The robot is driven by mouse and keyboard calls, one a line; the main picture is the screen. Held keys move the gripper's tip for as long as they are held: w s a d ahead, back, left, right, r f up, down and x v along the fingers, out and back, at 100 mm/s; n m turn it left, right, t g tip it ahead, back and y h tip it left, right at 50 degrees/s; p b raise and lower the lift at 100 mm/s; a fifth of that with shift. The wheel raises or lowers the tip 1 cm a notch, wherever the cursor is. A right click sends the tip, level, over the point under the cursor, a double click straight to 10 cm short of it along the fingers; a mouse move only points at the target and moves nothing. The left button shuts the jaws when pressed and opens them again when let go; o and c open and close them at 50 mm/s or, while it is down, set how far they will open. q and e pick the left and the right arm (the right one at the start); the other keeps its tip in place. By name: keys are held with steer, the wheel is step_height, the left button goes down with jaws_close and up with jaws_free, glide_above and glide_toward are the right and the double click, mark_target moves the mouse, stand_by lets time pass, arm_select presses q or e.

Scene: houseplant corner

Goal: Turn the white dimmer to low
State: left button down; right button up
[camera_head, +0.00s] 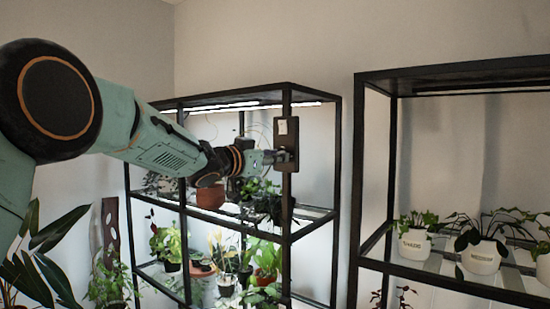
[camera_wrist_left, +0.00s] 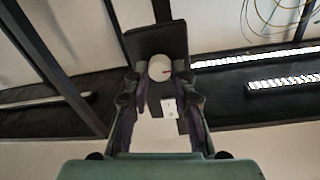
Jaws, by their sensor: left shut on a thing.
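The plate also shows in the head view on the front post of the middle shelf (camera_head: 287,136). My left gripper (camera_head: 277,157) is at the plate, with the knob hidden behind its fingers in the head view. In the left wrist view the fingers (camera_wrist_left: 160,77) are shut on the knob, one on each side. My right gripper is not in view.
The black-framed plant shelf (camera_head: 288,196) holds several potted plants, with a terracotta pot (camera_head: 210,196) behind my left wrist. A second shelf (camera_head: 357,190) with white pots (camera_head: 415,244) stands at the right. A light strip (camera_wrist_left: 255,57) and loose wires (camera_wrist_left: 280,18) are near the plate.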

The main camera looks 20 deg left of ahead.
arm_select(q)
steer(key=shift+f, duration=0.3)
steer(key=c, duration=1.5)
jaws_free()
steer(key=o, duration=0.4)
steer(key=shift+s+a+r, duration=0.1)
steer(key=shift+r, duration=0.05)
steer(key=v, duration=1.2)
